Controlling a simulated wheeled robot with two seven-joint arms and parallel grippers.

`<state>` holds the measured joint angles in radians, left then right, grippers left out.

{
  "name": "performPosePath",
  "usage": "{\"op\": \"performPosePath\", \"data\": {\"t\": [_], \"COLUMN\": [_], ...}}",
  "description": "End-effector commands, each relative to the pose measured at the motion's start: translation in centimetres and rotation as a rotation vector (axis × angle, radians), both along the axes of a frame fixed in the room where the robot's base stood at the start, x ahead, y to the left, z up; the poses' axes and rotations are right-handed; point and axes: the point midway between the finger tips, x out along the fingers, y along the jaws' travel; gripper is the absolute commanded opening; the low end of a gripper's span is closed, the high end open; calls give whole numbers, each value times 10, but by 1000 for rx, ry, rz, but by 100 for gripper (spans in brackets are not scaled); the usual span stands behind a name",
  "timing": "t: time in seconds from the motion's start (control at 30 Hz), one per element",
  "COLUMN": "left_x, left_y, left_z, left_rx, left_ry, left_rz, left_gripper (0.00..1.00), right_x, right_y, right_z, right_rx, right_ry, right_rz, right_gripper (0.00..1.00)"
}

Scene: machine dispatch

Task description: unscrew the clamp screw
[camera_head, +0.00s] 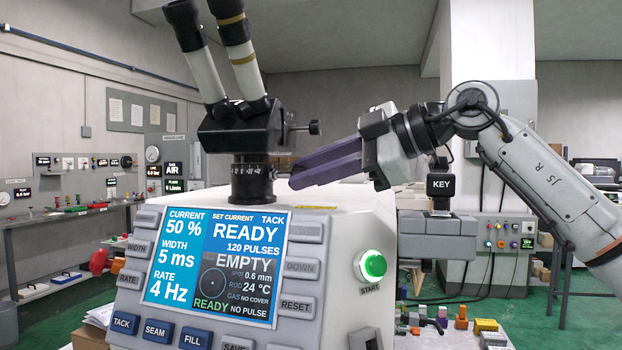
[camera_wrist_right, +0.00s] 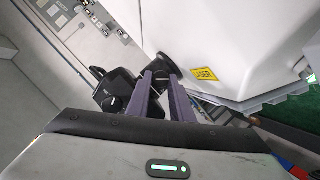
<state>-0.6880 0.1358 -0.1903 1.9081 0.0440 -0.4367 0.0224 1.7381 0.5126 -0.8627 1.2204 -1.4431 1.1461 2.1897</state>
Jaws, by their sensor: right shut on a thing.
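My right gripper (camera_head: 296,178) comes in from the right. Its long purple fingers reach toward the black collar (camera_head: 253,182) under the microscope (camera_head: 235,125), on top of the white machine. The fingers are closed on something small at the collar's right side. I take it to be the clamp screw, but the fingers hide most of it. In the right wrist view the two fingers (camera_wrist_right: 162,82) run forward, with the dark collar (camera_wrist_right: 161,62) just beyond their tips. My left gripper is in neither view.
The white machine housing (camera_head: 345,225) with its screen (camera_head: 215,262) stands directly below my right gripper. A black side knob (camera_head: 314,128) sticks out above the fingers. Small coloured parts (camera_head: 460,318) lie at lower right.

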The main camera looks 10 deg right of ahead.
Motion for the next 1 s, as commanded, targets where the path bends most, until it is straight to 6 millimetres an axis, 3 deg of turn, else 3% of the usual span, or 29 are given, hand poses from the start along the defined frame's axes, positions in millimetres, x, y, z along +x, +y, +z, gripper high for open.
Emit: {"op": "performPosePath", "data": {"t": [0.6,0.63,0.73,1.0], "left_x": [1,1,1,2], "left_y": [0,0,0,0], "left_z": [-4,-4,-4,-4], "left_rx": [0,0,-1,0], "left_ry": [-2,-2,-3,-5], "left_rz": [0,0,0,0], "left_gripper": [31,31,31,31], "right_x": [0,0,0,-1], "right_y": [0,0,0,0], "right_z": [0,0,0,0], "right_rx": [-20,-20,-19,-19], "right_ry": [-46,-46,-46,-46], "right_rz": [1,1,0,0], "right_gripper": [0,23,39,39]}}
